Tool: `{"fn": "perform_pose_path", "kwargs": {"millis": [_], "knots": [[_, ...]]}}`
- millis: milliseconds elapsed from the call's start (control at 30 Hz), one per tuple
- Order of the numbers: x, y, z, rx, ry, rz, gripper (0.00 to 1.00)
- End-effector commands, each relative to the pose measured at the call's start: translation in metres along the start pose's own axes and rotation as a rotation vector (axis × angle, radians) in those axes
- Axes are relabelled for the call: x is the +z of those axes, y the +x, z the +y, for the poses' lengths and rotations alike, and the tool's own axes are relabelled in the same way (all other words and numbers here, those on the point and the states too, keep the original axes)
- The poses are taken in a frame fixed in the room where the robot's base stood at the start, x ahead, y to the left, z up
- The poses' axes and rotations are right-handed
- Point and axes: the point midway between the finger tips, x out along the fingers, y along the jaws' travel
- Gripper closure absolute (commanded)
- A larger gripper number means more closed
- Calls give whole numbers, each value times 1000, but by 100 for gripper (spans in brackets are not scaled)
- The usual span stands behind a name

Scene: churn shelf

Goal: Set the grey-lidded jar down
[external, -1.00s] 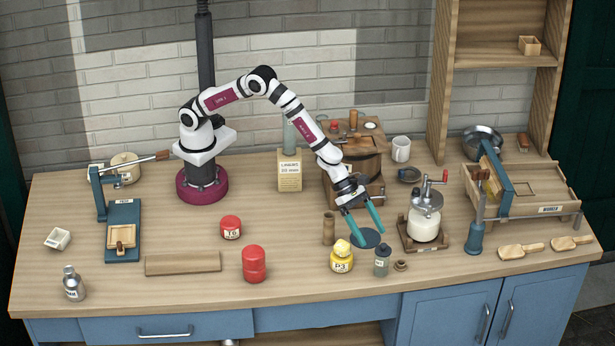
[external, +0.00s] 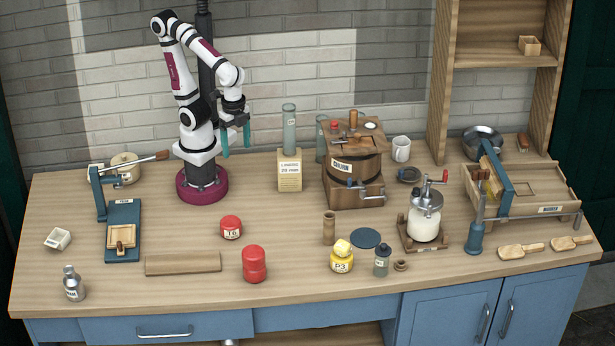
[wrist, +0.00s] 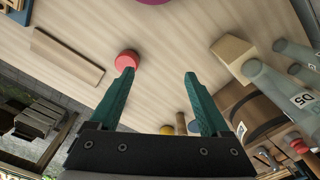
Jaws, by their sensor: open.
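The small grey jar with a grey lid (external: 382,261) stands upright on the bench near the front edge, just right of the yellow jar marked P3 (external: 341,260). A round blue disc (external: 365,238) lies flat on the bench just behind them, apart from the grey jar. My gripper (external: 236,143) is raised near my base, far to the left of and behind the jar, its fingers pointing down. In the wrist view the two green fingers (wrist: 159,77) are spread with nothing between them.
A wooden cup (external: 329,228) stands left of the disc. The barrel churn (external: 354,168), a carton (external: 289,171) and glass cylinders (external: 289,130) stand behind. A hand-cranked glass churn (external: 425,219) is right of the jar.

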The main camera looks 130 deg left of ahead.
Motion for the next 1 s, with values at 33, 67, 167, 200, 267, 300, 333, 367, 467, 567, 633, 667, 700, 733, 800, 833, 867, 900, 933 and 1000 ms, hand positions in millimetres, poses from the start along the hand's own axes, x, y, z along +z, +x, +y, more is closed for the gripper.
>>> {"fn": "perform_pose_path", "kwargs": {"millis": [33, 67, 167, 200, 267, 300, 333, 367, 467, 567, 633, 667, 700, 733, 800, 833, 867, 900, 933, 1000], "knots": [[21, 0, -11, -68, 129, -36, 19], [31, 0, -17, -101, 191, -60, 14], [44, -1, -28, -150, 283, -99, 14], [45, -1, -28, -153, 288, -102, 14], [44, -1, -28, -152, 286, -101, 14], [44, -1, -28, -151, 285, -101, 14], [44, -1, -28, -151, 284, -100, 14], [44, -1, -28, -151, 284, -100, 14], [44, -2, -28, -150, 282, -99, 14], [26, -1, -17, -89, 297, -65, 14], [-24, 0, 7, 51, 326, 42, 14], [-58, -1, 17, 121, 333, 118, 14], [-108, -3, 26, 197, 330, 238, 14], [-149, -4, 26, 234, 317, 335, 14], [-235, 0, 7, 248, 255, 538, 14], [-266, 5, -9, 228, 219, 607, 14], [-293, 11, -26, 198, 179, 662, 14], [-320, 22, -51, 151, 128, 713, 14], [-335, 32, -69, 115, 93, 737, 14], [-355, 52, -102, 44, 25, 761, 14]]}}
